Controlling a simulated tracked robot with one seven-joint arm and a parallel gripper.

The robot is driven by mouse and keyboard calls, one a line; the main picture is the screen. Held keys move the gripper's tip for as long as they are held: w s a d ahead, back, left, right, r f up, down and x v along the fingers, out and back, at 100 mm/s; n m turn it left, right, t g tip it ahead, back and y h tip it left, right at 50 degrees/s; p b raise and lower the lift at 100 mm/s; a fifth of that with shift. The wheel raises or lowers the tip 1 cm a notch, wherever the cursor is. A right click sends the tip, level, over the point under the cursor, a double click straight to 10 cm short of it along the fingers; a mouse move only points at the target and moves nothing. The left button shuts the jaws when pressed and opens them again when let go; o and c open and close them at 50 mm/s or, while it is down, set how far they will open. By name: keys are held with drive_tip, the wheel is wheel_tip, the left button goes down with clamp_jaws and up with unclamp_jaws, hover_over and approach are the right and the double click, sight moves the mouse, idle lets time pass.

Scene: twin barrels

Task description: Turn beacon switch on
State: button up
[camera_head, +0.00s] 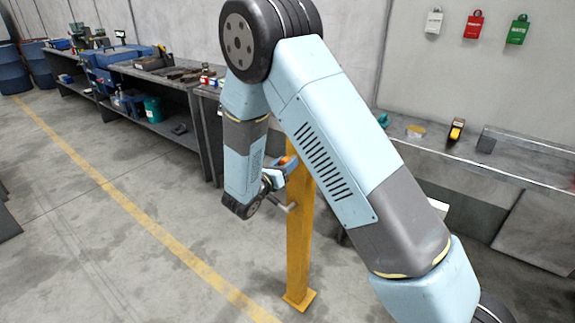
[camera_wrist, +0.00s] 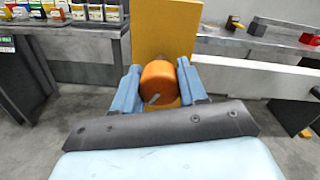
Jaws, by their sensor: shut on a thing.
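The switch is an orange round knob (camera_wrist: 160,82) on the face of a yellow post (camera_wrist: 165,30). A small grey mark shows on the knob's near face, low and left of centre, slanting. My gripper (camera_wrist: 158,70) has its two blue fingers on the left and right sides of the knob and is shut on it. In the head view the knob (camera_head: 287,160) is a small orange patch near the top of the yellow post (camera_head: 299,250), and my gripper (camera_head: 280,170) is beside it, partly hidden by my arm. No beacon light can be made out.
Grey workbenches (camera_head: 170,85) with tools and bins stand along the left wall. A metal shelf (camera_head: 480,165) with small items lies behind on the right. Blue barrels (camera_head: 12,72) stand at the far left. The floor left of the post is clear, with a yellow line.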

drive_tip(key=m, duration=0.6)
drive_tip(key=shift+s+m, duration=0.1)
drive_tip(key=shift+m, duration=0.2)
drive_tip(key=m, duration=0.5)
drive_tip(key=shift+f+m+h, duration=0.1)
drive_tip(key=shift+m+h, duration=0.2)
drive_tip(key=shift+h, duration=0.1)
drive_tip(key=shift+d, duration=0.1)
drive_tip(key=o, duration=1)
drive_tip(key=shift+o, duration=0.2)
drive_tip(key=shift+s+a, duration=0.45)
drive_tip(key=v, duration=1.2)
drive_tip(key=shift+s+a, duration=0.2)
drive_tip(key=shift+s, duration=0.05)
